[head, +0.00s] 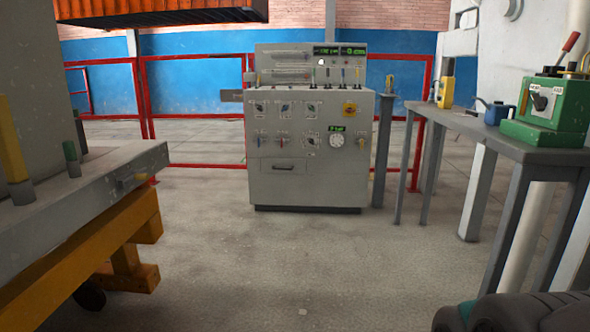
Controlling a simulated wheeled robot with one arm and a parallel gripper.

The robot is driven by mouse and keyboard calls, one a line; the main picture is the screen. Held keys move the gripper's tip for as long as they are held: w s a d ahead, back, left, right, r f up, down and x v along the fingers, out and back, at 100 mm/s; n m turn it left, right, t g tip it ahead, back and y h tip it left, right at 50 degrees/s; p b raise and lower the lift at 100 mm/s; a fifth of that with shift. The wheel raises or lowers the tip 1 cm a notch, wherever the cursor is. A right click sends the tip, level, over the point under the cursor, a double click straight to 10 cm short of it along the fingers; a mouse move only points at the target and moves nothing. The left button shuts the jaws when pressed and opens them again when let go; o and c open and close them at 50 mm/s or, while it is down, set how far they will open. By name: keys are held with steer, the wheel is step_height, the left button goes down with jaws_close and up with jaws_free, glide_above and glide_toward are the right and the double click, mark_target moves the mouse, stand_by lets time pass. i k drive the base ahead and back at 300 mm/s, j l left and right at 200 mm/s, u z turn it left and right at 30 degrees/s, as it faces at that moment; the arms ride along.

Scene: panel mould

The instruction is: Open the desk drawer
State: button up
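The grey control desk (306,195) stands upright in the middle of the head view, some distance ahead across the floor. Its drawer (297,165) is a small panel low on the left half of the front, below rows of knobs. The drawer has a small dark handle (283,168) and looks flush with the front, so it appears closed. My gripper is not in view. A dark rounded part of my own arm shows at the bottom right corner, well short of the desk.
A grey mould table (85,195) on an orange frame (100,260) stands at left. At right, a workbench (470,133) carries a green box (548,112) and a blue can (497,113). Red railings (195,166) run behind the desk. The floor (300,260) between is clear.

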mark_target(273, 165)
steer(key=i+j, duration=0.25)
steer(key=i, duration=0.2)
steer(key=i+j, duration=0.25)
steer(key=i, duration=0.25)
steer(key=i+j, duration=0.2)
steer(key=i, duration=0.25)
steer(key=i+j, duration=0.25)
steer(key=i, duration=0.25)
steer(key=i+j, duration=0.25)
steer(key=i, duration=0.2)
steer(key=i+j, duration=0.25)
steer(key=i, duration=0.2)
steer(key=i+j, duration=0.25)
steer(key=i, duration=0.25)
steer(key=i+j, duration=0.2)
steer(key=i, duration=0.25)
